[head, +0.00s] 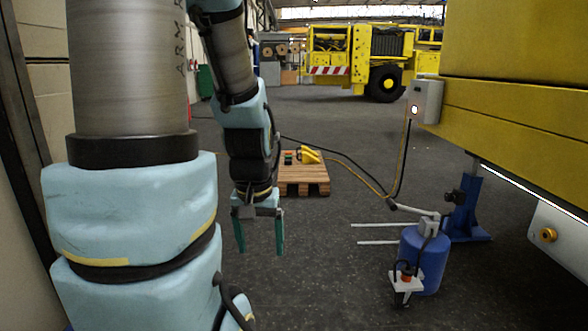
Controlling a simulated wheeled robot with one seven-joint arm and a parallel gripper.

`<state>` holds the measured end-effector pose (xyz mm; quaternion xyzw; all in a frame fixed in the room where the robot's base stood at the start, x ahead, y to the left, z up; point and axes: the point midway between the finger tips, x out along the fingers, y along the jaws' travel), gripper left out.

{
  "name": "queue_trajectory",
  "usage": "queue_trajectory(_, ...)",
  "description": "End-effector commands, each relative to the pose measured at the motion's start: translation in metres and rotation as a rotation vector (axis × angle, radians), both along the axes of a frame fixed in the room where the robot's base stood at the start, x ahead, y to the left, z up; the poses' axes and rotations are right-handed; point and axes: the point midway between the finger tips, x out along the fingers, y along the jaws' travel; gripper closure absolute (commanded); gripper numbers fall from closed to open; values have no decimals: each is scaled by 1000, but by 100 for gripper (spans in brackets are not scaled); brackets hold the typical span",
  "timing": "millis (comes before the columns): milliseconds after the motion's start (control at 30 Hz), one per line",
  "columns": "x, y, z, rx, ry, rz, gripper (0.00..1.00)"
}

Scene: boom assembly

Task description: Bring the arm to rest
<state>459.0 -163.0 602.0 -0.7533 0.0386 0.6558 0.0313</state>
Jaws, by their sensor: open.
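My arm hangs down in the left half of the head view, with light blue padded covers and grey metal tubes. My gripper (260,250) is at its end, pointing down, with two green fingers spread apart. Nothing shows between the fingers. The gripper hangs in front of a wooden pallet (304,187), to the left of a blue cylinder (426,262), and appears clear of both. How high it is above the floor I cannot tell.
A yellow tool (311,156) lies on the pallet. Cables run from there to a grey box (425,101) on the large yellow boom (515,110) at right. A blue stand (465,208) is under the boom. A yellow vehicle (365,58) stands behind. The floor (330,285) around the gripper is clear.

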Motion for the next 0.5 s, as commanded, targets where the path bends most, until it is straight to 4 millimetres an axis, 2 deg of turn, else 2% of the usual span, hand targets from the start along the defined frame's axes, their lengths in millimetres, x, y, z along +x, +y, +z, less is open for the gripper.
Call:
queue_trajectory(33, 0, 0, 23, 0, 0, 0, 19)
queue_trajectory(167, 0, 0, 58, 0, -1, 0, 19)
queue_trajectory(500, 1, -1, 165, 0, -1, -1, 19)
